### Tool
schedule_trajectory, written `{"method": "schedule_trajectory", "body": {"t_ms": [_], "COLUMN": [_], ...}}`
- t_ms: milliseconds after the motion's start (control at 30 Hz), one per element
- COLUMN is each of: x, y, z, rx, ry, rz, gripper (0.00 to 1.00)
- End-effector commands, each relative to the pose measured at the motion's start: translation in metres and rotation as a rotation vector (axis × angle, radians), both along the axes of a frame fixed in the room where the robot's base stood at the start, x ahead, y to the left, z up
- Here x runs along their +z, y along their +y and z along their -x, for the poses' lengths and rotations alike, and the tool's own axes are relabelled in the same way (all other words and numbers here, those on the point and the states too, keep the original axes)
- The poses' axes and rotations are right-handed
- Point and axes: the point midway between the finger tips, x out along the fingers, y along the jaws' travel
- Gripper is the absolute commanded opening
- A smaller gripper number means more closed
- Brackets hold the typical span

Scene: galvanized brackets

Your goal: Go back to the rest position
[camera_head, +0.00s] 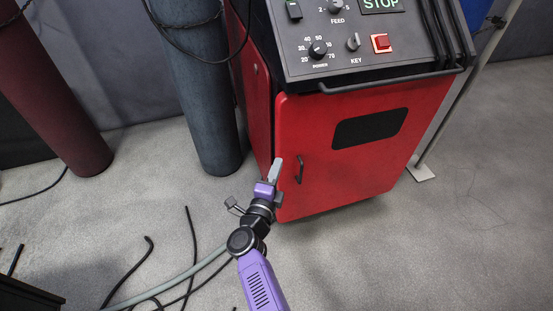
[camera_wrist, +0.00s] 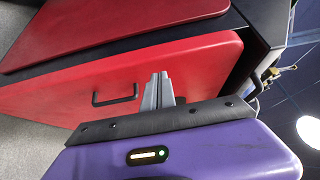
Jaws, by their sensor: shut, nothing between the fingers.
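My gripper (camera_head: 276,169) is at the end of my purple and black arm in the head view, in front of the left edge of a red machine cabinet (camera_head: 365,160). Its grey fingers are together with nothing between them. They also show in the wrist view as my gripper (camera_wrist: 159,80), pointing up in the picture over the red cabinet door (camera_wrist: 195,62). The door's black handle (camera_head: 299,170) is just right of the fingers in the head view. In the wrist view the handle (camera_wrist: 115,96) is left of the fingers, apart from them. The door looks closed.
A control panel (camera_head: 400,55) with knobs and a red switch tops the cabinet. A dark blue cylinder (camera_head: 205,100) and a dark red cylinder (camera_head: 50,90) stand to the left. Cables and a hose (camera_head: 180,278) lie on the floor left of my arm.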

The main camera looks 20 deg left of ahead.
Motion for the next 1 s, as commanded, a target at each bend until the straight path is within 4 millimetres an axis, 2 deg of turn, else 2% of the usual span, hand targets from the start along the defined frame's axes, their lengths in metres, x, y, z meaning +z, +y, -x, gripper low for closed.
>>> {"method": "schedule_trajectory", "body": {"t_ms": [33,300,433,600,867,933,1000], "x": [0.002,0.002,0.001,0.000,-0.001,0.007,0.025], "y": [0.004,0.012,0.015,0.016,0.019,0.028,0.037], "z": [0.010,0.054,0.068,0.076,0.077,0.076,0.074], "rx": [0.006,0.006,0.005,0.003,0.015,0.047,0.075], "ry": [0.000,0.000,0.000,-0.001,0.002,-0.018,-0.054], "rz": [0.001,0.003,0.002,0.002,0.020,0.051,0.073], "gripper": [0.00,0.00,0.00,0.00,0.00,0.00,0.00]}}
